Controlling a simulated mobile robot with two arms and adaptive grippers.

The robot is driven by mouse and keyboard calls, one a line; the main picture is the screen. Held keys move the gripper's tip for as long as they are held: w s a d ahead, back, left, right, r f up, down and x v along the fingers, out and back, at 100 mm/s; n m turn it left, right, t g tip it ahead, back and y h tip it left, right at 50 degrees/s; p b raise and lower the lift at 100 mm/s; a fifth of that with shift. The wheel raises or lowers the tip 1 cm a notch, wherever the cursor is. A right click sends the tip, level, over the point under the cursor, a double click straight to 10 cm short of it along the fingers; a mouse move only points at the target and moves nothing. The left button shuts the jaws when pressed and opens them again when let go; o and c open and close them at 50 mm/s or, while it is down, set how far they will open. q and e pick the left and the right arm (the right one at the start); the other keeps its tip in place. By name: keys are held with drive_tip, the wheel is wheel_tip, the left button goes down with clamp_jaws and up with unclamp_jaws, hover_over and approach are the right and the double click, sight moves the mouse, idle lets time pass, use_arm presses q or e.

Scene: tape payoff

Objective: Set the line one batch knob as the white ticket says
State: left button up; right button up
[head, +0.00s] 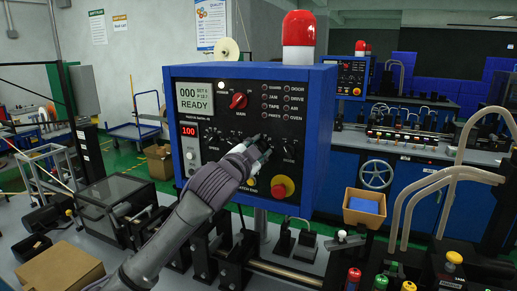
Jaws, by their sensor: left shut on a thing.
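The blue control box (323,140) stands in the middle, its dark front panel facing me. My left gripper (259,146) reaches up to the lower half of this panel. It is shut on a knob there, which its fingers almost wholly hide. I cannot read this knob's label or pointer. Another small knob (289,156) with a dial shows just to the right of the fingers. A display (201,96) reads "000" and "READY", and a red readout (188,131) shows 100. I cannot make out a white ticket with readable writing. My right gripper is out of view.
A red main switch (238,101) sits above the gripper. A red stop button on yellow (281,187) is close below right. A red beacon (299,28) tops the box. A similar blue box (347,77) stands behind. Levers and a cardboard bin (365,207) are at right.

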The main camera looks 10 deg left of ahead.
use_arm(q)
drive_tip(key=o, duration=1.2)
drive_tip(key=shift+c, duration=0.2)
drive_tip(key=shift+s, duration=0.1)
drive_tip(key=s+a, duration=0.2)
drive_tip(key=s, duration=0.9)
drive_tip(key=shift+s+a, duration=0.15)
drive_tip(key=shift+s, duration=0.15)
